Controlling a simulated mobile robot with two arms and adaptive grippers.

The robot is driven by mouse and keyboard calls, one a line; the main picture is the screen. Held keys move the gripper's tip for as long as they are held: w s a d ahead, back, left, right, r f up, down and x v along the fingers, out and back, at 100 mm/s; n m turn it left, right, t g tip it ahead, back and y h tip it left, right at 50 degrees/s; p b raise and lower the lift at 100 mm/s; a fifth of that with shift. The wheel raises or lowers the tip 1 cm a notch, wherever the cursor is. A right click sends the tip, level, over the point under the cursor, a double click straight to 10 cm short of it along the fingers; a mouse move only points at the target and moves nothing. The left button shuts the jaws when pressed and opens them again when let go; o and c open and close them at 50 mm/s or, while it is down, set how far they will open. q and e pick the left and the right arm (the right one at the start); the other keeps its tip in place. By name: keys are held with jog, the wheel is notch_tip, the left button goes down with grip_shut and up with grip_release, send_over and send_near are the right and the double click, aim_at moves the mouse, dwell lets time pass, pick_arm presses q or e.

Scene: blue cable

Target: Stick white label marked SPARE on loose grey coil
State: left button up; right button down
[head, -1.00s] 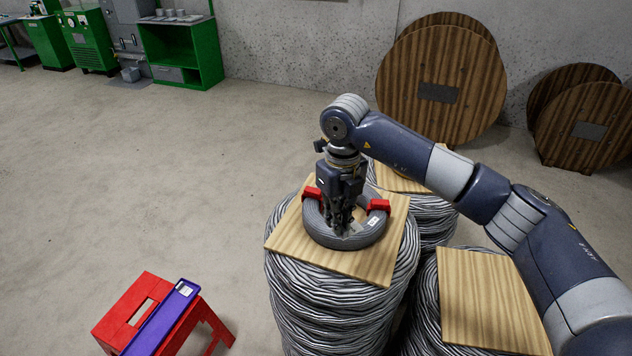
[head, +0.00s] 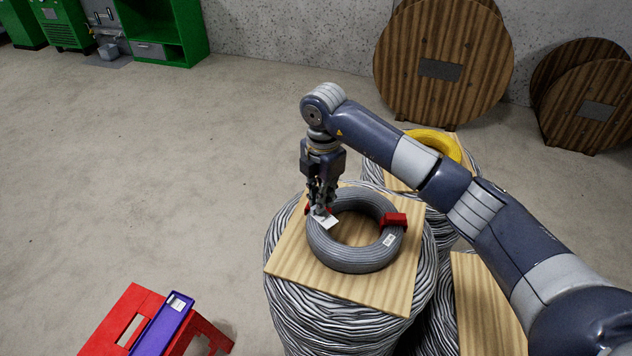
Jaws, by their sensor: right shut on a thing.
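The loose grey coil (head: 357,258) lies flat on a square wooden board on top of a tall stack of grey cable. Red ties (head: 395,220) wrap it, one at the right and one partly hidden behind my gripper. A small white printed tag (head: 389,240) is on its lower right side. My right gripper (head: 321,209) points down over the coil's upper left rim and is shut on a white label (head: 327,221). The label overlaps the coil's inner left edge in the picture; I cannot tell whether it touches. No writing on it is readable. My left gripper is not in view.
A yellow coil (head: 435,143) lies on another stack behind my right arm. A red step stool (head: 118,318) bears a purple tray (head: 163,325) with a white piece inside. Wooden drums (head: 442,100) stand by the wall. The floor at left is clear.

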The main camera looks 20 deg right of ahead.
aim_at(324, 215)
jog(key=shift+s, duration=0.35)
jog(key=shift+s+b, duration=0.4)
jog(key=shift+s, duration=0.65)
jog(key=shift+f, duration=0.3)
jog(key=f+b, duration=0.1)
jog(key=w+f+b, duration=0.1)
jog(key=f, duration=0.1)
jog(key=shift+w, duration=0.1)
jog(key=shift+f+b, duration=0.3)
jog(key=shift+f, duration=0.05)
jog(key=shift+s+f, duration=0.2)
jog(key=shift+s, duration=0.05)
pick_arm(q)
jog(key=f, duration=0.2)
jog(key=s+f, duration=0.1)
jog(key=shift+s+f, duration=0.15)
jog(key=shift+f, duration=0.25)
pick_arm(e)
jog(key=shift+f, duration=0.1)
jog(key=shift+w, duration=0.15)
jog(key=shift+f, duration=0.2)
